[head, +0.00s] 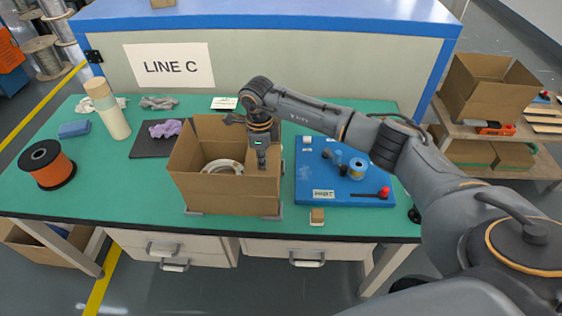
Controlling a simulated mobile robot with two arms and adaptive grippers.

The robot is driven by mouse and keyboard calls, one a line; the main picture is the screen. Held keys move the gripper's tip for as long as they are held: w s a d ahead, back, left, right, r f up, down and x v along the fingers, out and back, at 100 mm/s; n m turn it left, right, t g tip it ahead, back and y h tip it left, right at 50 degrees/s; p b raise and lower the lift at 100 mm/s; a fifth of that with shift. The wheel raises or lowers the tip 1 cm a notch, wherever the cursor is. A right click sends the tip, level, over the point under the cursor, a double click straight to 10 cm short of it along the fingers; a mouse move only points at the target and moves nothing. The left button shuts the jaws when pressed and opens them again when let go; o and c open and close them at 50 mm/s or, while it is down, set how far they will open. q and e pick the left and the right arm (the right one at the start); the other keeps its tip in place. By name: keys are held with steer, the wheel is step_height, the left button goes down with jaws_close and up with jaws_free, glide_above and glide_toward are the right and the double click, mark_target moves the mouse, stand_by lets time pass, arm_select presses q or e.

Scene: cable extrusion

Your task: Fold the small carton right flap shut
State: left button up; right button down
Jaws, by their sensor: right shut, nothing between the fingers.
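The small carton (228,194) stands on the green table, open at the top. A whitish ring-shaped item (222,166) lies inside it. Its left and back panels stand up. My right gripper (262,167) points down at the carton's right side and is shut with nothing in it. The gripper covers part of that side, so I cannot tell the right flap's exact angle or whether the fingertips touch it. My left gripper is not in view.
A blue tray (312,186) with small parts is right of the carton. A small brown block (317,216) is near the front edge. An orange spool (47,166), beige bottle (107,110) and dark mat (150,145) are on the left. A larger open carton (483,85) stands on a far-right shelf.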

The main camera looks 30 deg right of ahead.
steer(key=shift+s+f, duration=0.45)
steer(key=shift+f, duration=0.3)
step_height(320, 180, up, 10)
steer(key=p, duration=0.5)
steer(key=shift+w, duration=0.4)
